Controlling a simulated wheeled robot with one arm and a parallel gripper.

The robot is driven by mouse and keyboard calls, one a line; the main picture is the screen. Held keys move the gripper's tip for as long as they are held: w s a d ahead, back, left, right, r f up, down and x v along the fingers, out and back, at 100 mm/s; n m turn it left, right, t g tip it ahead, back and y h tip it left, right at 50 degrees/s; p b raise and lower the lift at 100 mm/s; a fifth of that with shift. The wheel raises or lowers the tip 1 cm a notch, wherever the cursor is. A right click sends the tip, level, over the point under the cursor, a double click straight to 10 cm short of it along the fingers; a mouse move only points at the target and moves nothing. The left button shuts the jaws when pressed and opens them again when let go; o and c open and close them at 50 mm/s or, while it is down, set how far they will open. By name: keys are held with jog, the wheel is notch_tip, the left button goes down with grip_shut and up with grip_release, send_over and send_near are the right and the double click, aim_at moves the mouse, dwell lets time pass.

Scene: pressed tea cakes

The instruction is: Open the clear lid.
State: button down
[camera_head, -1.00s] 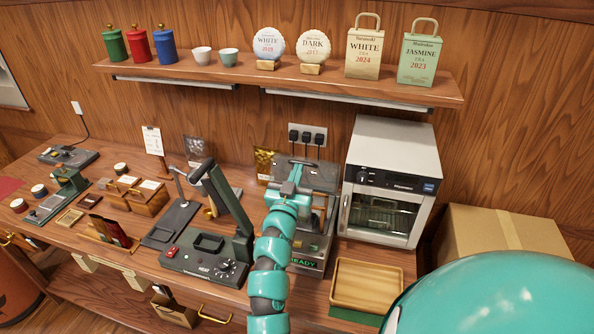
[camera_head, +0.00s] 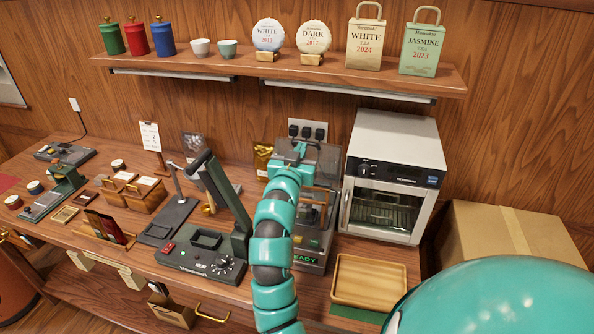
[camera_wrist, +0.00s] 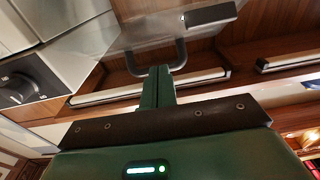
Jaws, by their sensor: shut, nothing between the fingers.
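The clear lid (camera_wrist: 122,38) shows in the wrist view as a see-through panel with a dark U-shaped handle (camera_wrist: 132,64) and a dark edge strip. My gripper (camera_wrist: 158,72) is shut and empty. Its fingertips are at the handle's crossbar, overlapping it in the picture; I cannot tell whether they touch. In the head view my gripper (camera_head: 294,152) is over the back of the machine with the green READY display (camera_head: 305,260). The lid's panel (camera_head: 326,160) there looks raised, but my gripper and arm hide much of it, so its exact angle is unclear.
A white oven-like appliance (camera_head: 392,175) stands close on the right. A wooden tray (camera_head: 368,284) lies at front right. A black device with an upright arm (camera_head: 205,262) stands on the left. The wall shelf (camera_head: 300,78) with tins and tea cakes runs above.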

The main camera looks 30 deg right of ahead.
jog(key=shift+w+d+r+g+y, duration=0.5)
jog(key=shift+w+d+r, duration=0.45)
jog(key=shift+d, duration=0.15)
jog(key=shift+w+d+r+g+y+b, duration=0.3)
jog(key=shift+w+d+y, duration=0.1)
jog(key=shift+w+d, duration=0.25)
jog(key=shift+w+d+r+g+y+b, duration=0.3)
jog(key=shift+w+d+y, duration=0.15)
jog(key=shift+d, duration=0.25)
